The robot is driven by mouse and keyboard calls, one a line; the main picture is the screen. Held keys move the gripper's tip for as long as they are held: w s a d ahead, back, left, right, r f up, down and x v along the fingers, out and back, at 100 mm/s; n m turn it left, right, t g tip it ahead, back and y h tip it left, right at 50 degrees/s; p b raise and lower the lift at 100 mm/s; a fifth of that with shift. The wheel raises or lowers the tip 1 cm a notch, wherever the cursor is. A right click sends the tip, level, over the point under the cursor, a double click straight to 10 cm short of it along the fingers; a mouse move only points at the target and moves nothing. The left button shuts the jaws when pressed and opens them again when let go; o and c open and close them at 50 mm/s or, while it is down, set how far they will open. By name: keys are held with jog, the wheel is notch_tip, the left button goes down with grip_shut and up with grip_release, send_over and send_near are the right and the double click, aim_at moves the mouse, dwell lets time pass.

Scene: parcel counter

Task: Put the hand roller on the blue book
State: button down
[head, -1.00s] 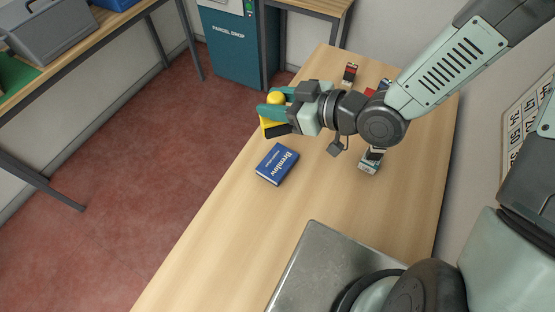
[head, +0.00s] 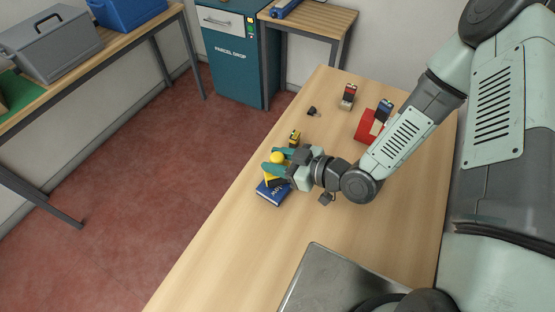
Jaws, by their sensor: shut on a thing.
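The hand roller, yellow with a dark part, (head: 276,158) is between the teal fingers of my gripper (head: 274,164). My gripper is shut on it. The blue book (head: 271,195) lies on the wooden counter directly below, its upper part covered by the roller and gripper. The roller is over the book; whether it touches the cover cannot be told from this angle.
A small yellow and black item (head: 294,137) stands just behind my gripper. A metal plate (head: 327,285) is at the front. The counter (head: 215,240) is clear at front left.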

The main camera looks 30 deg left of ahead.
jog(key=shift+f, duration=0.3)
jog(key=shift+f, duration=0.5)
jog(key=c, duration=0.7)
grip_release()
jog(key=shift+o, duration=0.2)
